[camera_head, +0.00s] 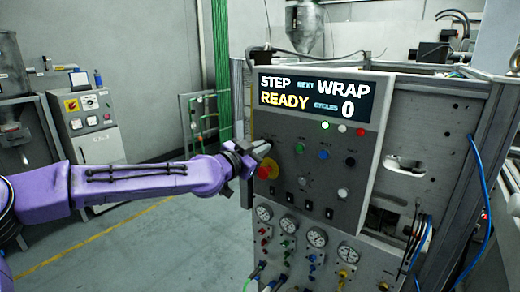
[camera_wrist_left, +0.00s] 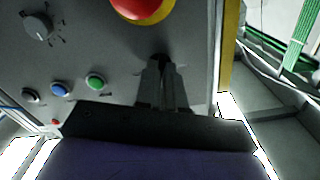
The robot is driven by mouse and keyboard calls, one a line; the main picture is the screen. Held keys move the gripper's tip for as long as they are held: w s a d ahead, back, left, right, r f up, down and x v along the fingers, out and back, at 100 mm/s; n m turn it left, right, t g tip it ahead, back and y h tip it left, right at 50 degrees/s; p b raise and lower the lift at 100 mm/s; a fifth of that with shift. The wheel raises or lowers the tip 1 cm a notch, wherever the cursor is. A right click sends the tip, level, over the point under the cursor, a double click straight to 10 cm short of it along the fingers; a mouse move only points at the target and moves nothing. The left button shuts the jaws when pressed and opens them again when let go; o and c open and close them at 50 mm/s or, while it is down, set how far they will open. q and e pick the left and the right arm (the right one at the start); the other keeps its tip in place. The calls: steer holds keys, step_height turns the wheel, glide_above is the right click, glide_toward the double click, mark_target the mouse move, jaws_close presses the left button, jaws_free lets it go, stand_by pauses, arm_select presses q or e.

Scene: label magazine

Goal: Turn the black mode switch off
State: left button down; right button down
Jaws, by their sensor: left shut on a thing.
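My left gripper (camera_head: 260,149) reaches in from the left to the upper left of the grey control panel (camera_head: 330,192). In the left wrist view the two fingers of my left gripper (camera_wrist_left: 162,78) are closed together against the panel. A small dark part that appears to be the black mode switch (camera_wrist_left: 158,58) shows at the fingertips, mostly covered by them. Its lever position cannot be told. In the head view the switch is hidden behind the gripper. My right gripper is not in view.
A red emergency button (camera_head: 265,170) on yellow sits just below the gripper. Green (camera_head: 299,148) and blue (camera_head: 324,154) buttons and a grey rotary knob (camera_wrist_left: 38,27) are nearby. The display (camera_head: 314,98) reads STEP, WRAP, READY, 0. Pressure gauges (camera_head: 288,224) lie lower down.

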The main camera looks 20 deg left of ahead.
arm_select(q)
steer(key=shift+n, duration=0.3)
steer(key=n+b, duration=0.1)
steer(key=n, duration=0.2)
steer(key=shift+f+b, duration=0.1)
steer(key=shift+b, duration=0.25)
steer(key=n+b, duration=0.1)
steer(key=n, duration=0.3)
steer(key=shift+n, duration=0.4)
steer(key=n+b, duration=0.1)
steer(key=n, duration=0.3)
steer(key=shift+n, duration=0.3)
steer(key=shift+n+b, duration=0.55)
steer(key=shift+n, duration=1.95)
steer(key=c, duration=1.2)
jaws_free()
steer(key=shift+d, duration=0.1)
steer(key=shift+c, duration=0.2)
